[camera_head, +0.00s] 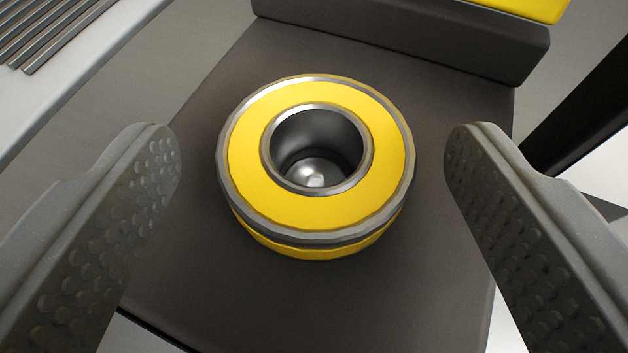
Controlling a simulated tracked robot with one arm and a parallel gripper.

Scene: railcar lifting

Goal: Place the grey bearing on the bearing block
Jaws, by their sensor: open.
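A round bearing (248,155) with a grey metal outer rim, a yellow face and a metal-lined centre hole sits flat on a dark grey block (215,285). A shiny rounded metal piece shows at the bottom of the hole. A yellow band shows under the bearing's grey rim at the front. My gripper (312,170) is open, with one textured finger on each side of the bearing. Both fingers are apart from it, with a clear gap at left and right.
A raised dark ledge (400,38) with a yellow top piece (530,8) stands behind the bearing. Parallel metal bars (50,30) lie at the upper left beside a pale edge. A black beam (585,100) is at the right. The block's top around the bearing is clear.

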